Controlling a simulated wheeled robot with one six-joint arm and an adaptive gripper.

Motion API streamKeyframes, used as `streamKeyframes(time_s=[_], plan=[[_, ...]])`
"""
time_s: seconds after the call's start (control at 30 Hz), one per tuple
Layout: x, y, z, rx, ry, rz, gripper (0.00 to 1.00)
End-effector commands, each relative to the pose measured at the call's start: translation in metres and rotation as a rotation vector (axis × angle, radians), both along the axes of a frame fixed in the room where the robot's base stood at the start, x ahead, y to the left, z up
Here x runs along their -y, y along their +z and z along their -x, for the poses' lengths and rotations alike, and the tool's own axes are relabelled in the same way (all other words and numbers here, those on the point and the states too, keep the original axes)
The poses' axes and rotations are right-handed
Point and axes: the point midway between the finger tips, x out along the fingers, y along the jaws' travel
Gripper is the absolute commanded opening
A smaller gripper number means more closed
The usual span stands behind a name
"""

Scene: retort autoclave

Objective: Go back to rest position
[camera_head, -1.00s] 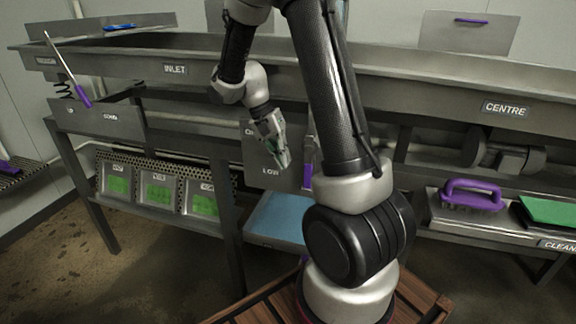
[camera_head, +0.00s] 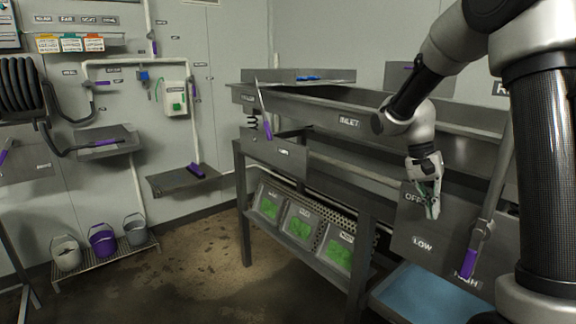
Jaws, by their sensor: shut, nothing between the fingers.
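My gripper (camera_head: 431,203) hangs at the right in the head view, fingers pointing down. It is shut and empty. It hangs in front of a grey panel (camera_head: 440,232) marked OFF, LOW and HIGH. A lever with a purple grip (camera_head: 470,262) stands to the right of my gripper, apart from it in the picture. My arm bends from the upper right down to the gripper.
The metal trough (camera_head: 400,112) marked INLET runs behind my arm. A lever with a purple handle (camera_head: 268,125) stands at its left end. Trays with green contents (camera_head: 303,222) sit below, beside a blue tray (camera_head: 425,292). Buckets (camera_head: 103,241) stand far left. The floor (camera_head: 200,265) is clear.

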Motion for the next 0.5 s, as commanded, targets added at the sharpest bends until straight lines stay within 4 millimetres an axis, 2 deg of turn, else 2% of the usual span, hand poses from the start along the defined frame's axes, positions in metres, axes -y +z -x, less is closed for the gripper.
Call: streamKeyframes(time_s=[0.07, 0.17, 0.37, 0.5], plan=[[-0.003, -0.009, 0.012, -0.031, 0.09, -0.048, 0.0], [-0.009, -0.004, 0.033, -0.029, 0.23, -0.125, 0.0], [-0.019, 0.023, 0.079, 0.056, 0.46, -0.231, 0.0], [-0.024, 0.045, 0.117, 0.159, 0.598, -0.269, 0.0]])
